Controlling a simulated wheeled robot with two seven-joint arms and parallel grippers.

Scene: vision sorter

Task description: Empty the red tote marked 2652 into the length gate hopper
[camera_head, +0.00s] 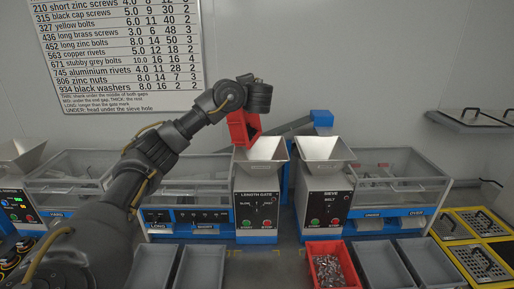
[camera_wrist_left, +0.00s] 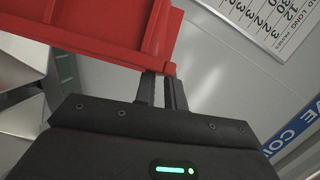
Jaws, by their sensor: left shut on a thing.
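A red tote (camera_head: 241,131) is held up and steeply tilted above the pale metal hopper of the length gate (camera_head: 261,153). My left gripper (camera_head: 254,107) is shut on the tote's upper edge. In the left wrist view, the gripper fingers (camera_wrist_left: 162,90) pinch the red tote's wall (camera_wrist_left: 100,28). No mark 2652 can be read on it, and I cannot see whether anything is inside. The length gate front (camera_head: 257,206) has a green and a red button. My right gripper is not in view.
The sieve hopper (camera_head: 323,152) stands close to the right. A second red tote (camera_head: 322,248) full of small metal parts sits in front, beside empty grey totes (camera_head: 377,262). Yellow-framed trays (camera_head: 478,262) are at the right. A wall chart (camera_head: 120,50) hangs behind.

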